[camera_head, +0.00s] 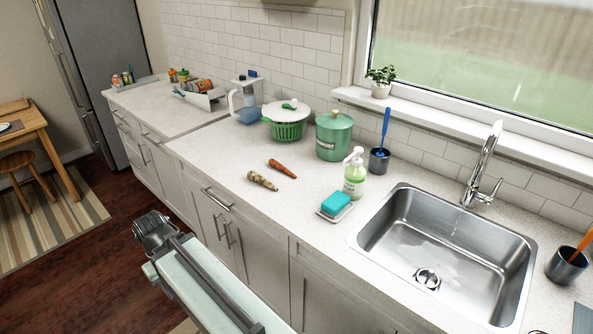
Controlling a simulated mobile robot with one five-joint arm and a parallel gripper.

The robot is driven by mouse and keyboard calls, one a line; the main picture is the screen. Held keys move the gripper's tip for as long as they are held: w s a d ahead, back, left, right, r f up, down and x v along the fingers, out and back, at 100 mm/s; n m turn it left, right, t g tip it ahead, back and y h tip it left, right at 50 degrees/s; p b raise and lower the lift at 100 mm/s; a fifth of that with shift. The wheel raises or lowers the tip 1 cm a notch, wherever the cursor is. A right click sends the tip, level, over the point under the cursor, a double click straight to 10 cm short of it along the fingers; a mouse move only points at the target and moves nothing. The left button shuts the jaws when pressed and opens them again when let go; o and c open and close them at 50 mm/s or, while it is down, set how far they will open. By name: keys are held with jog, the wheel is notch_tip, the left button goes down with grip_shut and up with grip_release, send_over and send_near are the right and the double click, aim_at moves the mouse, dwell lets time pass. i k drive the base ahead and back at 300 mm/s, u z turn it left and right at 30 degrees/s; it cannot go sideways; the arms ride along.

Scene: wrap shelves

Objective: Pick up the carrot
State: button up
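The orange carrot (282,168) lies on the white countertop, left of the sink and in front of the green salad spinner. A pale brownish root vegetable (262,181) lies just in front of it, apart from it. My arm reaches in from the bottom of the picture, and its dark end, my gripper (150,228), is over the floor in front of the cabinets, well short of the carrot. Its fingers cannot be made out clearly, so I cannot tell whether they are open. Nothing covers the carrot.
A green salad spinner (288,130), a green canister (333,138), a soap bottle (354,175) and a blue sponge (336,203) stand around the vegetables. The steel sink (445,250) is at the right. The counter in front of the vegetables is clear up to its edge.

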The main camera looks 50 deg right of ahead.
aim_at(272, 162)
jog(key=u, duration=0.15)
jog(key=i, duration=0.95)
jog(key=z, duration=0.1)
